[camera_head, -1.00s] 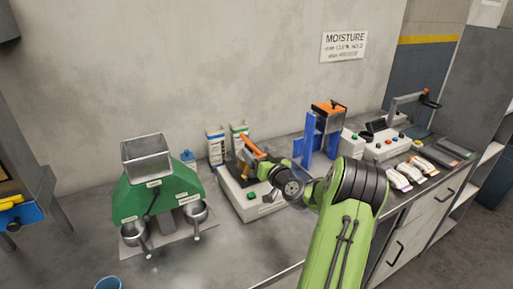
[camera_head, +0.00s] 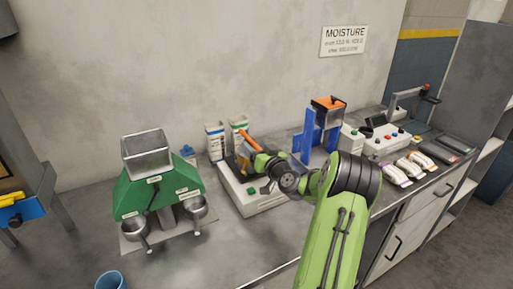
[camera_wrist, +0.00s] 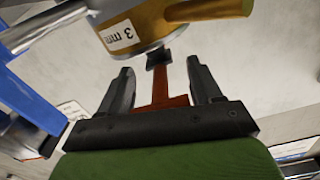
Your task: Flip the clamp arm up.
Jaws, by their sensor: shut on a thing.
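The clamp arm (camera_head: 249,141) is an orange bar, tilted, on the white tester base at the back wall, next to two cartons. My gripper (camera_wrist: 163,80) shows in the wrist view with its two dark fingers on either side of a red-orange bar (camera_wrist: 168,92) with a black end. It is shut on this bar, which looks like the clamp arm. In the head view my wrist hides the fingers and part of the tester. A silver and gold cylinder (camera_wrist: 140,30) marked "3 mm" fills the top of the wrist view, just beyond the fingertips.
A green splitter (camera_head: 160,190) with a metal hopper and two cups stands to the left. A blue stand (camera_head: 318,135) with an orange top is right of my wrist. The front of the bench is clear except for a blue cup (camera_head: 109,281).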

